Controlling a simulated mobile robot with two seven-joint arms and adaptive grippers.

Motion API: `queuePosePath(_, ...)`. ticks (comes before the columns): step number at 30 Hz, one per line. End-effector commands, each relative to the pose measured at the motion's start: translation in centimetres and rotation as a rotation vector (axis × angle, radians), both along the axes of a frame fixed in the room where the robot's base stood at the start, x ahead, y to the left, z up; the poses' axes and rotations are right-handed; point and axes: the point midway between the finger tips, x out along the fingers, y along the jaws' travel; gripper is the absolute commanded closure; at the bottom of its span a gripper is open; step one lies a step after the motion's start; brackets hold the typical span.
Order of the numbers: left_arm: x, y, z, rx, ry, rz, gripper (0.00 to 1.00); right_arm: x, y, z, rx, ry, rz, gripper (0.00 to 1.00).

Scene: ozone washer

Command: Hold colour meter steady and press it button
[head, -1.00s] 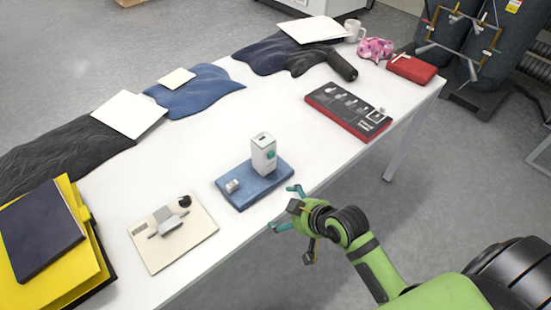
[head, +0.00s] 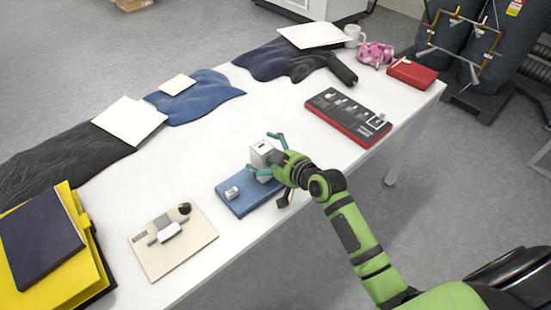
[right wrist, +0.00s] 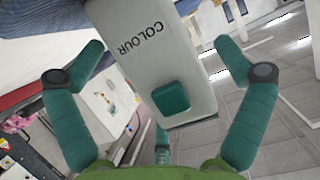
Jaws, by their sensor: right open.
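The colour meter (head: 262,152) is a small white box standing upright on a blue pad (head: 232,206) near the table's front edge. In the right wrist view the colour meter (right wrist: 150,50) shows the word COLOUR and a teal square button (right wrist: 171,98). My right gripper (head: 266,155) is open, with its teal fingers on either side of the meter. In the right wrist view the fingers of my right gripper (right wrist: 160,55) are apart from the meter, with gaps on both sides. My arm hides the meter's lower front in the head view. My left gripper is not in view.
A small white cylinder (head: 232,193) stands on the blue pad, left of the meter. A beige board (head: 150,258) lies to the left and a black and red panel (head: 340,128) to the right. Folded dark and blue cloths (head: 205,100) lie along the back edge.

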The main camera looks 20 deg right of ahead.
Motion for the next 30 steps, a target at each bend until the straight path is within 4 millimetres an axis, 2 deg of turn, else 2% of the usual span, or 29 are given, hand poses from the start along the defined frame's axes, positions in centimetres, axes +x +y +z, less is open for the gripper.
queuePosePath(11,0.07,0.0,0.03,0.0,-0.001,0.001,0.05,0.6,0.24,-0.28,-0.001,0.0,0.0,0.0)
queuePosePath(14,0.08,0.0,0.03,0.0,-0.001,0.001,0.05,0.59,0.23,-0.28,-0.001,0.001,0.0,0.36)
queuePosePath(15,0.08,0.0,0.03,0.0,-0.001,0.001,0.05,0.59,0.23,-0.28,-0.001,0.001,0.0,0.52)
queuePosePath(17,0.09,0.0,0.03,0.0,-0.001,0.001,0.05,0.58,0.22,-0.3,-0.001,0.001,0.0,0.75)
queuePosePath(19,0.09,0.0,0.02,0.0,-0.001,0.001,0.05,0.58,0.22,-0.31,-0.001,0.001,0.0,0.75)
queuePosePath(20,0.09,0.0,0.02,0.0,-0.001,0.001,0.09,0.57,0.21,-0.32,-0.002,0.002,0.0,0.75)
queuePosePath(24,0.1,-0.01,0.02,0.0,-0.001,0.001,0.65,0.56,0.2,-0.34,-0.002,0.001,0.001,0.75)
queuePosePath(27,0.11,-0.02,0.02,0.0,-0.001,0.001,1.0,0.55,0.2,-0.36,-0.003,0.002,0.001,0.75)
queuePosePath(30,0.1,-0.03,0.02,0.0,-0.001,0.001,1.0,0.55,0.19,-0.38,-0.003,0.002,0.001,0.75)
